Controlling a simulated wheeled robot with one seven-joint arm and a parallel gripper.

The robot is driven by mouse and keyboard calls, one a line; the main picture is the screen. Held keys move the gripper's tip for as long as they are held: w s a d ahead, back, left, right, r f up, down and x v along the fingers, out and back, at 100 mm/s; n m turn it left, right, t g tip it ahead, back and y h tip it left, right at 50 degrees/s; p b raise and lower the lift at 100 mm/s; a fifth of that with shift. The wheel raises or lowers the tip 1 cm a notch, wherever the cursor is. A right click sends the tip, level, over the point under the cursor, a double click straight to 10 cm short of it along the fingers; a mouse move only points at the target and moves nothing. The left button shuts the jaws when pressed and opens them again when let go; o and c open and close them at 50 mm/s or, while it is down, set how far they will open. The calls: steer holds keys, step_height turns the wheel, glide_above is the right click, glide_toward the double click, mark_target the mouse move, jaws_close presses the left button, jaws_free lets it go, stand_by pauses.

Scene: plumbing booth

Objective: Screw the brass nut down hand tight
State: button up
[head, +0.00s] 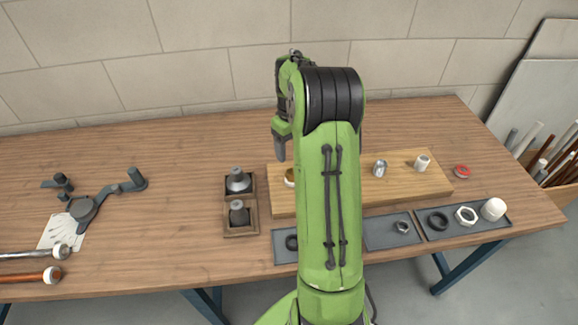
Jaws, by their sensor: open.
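A brass-coloured ring-like piece (289,178), likely the brass nut, shows on the left part of the light wooden board (340,205). My arm covers its right side, so I cannot tell its thread or how it is seated. My gripper (281,152) points down just above and slightly left of this piece. The gripper is open; its fingers are small and partly merged in this view. It looks apart from the piece, though the exact gap cannot be told. A metal fitting (380,169) and a pale cylindrical fitting (422,163) stand on the board's right part.
Dark trays (393,231) with rings, nuts and a white cap (493,209) lie in front. A red round item (462,171) lies right.

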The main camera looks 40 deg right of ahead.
mark_target(292, 172)
step_height(292, 172, down, 9)
steer(key=shift+r+b, duration=0.1)
steer(key=shift+b, duration=0.45)
steer(key=c, duration=1.1)
steer(key=m, duration=0.4)
steer(key=shift+c, duration=0.2)
steer(key=m+b, duration=0.1)
steer(key=m, duration=0.4)
steer(key=shift+f, duration=0.2)
steer(key=m, duration=0.5)
steer(key=shift+f+b, duration=0.1)
steer(key=shift+b, duration=0.25)
steer(key=m, duration=0.3)
steer(key=shift+m+b, duration=0.3)
steer(key=shift+m, duration=0.1)
steer(key=o, duration=1.7)
